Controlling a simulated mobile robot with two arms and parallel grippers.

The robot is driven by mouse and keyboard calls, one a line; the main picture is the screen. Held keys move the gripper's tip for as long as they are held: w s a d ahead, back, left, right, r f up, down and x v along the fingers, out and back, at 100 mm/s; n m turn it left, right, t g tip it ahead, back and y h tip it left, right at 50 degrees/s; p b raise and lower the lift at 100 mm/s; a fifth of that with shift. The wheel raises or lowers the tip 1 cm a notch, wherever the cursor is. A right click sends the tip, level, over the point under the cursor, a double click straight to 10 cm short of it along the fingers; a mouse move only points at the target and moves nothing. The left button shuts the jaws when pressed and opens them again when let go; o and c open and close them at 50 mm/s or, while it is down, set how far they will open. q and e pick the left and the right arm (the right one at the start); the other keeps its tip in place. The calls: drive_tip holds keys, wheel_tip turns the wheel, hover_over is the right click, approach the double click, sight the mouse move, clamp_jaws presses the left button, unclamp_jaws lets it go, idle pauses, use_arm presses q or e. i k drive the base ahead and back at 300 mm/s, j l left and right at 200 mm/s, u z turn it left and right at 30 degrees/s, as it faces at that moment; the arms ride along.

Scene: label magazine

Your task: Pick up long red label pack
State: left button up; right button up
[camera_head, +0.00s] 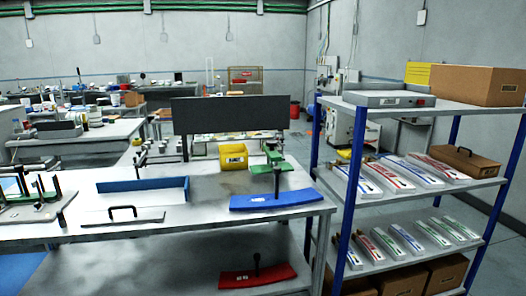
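Long label packs lie side by side on the middle board of the blue-posted shelf rack (345,185) at the right. One long pack with red print (390,175) lies in the left part of that row, and another with red print (437,168) lies at its right end. Long packs with blue print (411,171) lie among them. A smaller red-marked pack (383,243) lies on the lower board among several blue and green ones. No gripper of mine is in view.
The metal workbench (200,225) holds a blue tray (145,188), a yellow bin (233,156) and a blue curved plate (275,200). A red curved plate (258,276) is on its lower shelf. Cardboard boxes (478,86) stand on the rack. Floor shows between bench and rack.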

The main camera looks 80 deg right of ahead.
sight(447, 173)
drive_tip(key=l+z, duration=0.15)
drive_tip(key=z, duration=0.35)
drive_tip(key=k+l+z, duration=0.1)
drive_tip(key=z, duration=0.35)
drive_tip(key=l+z, duration=0.25)
drive_tip(key=z, duration=0.25)
drive_tip(key=l+z, duration=0.15)
drive_tip(key=z, duration=0.3)
drive_tip(key=l+z, duration=0.15)
drive_tip(key=z, duration=0.35)
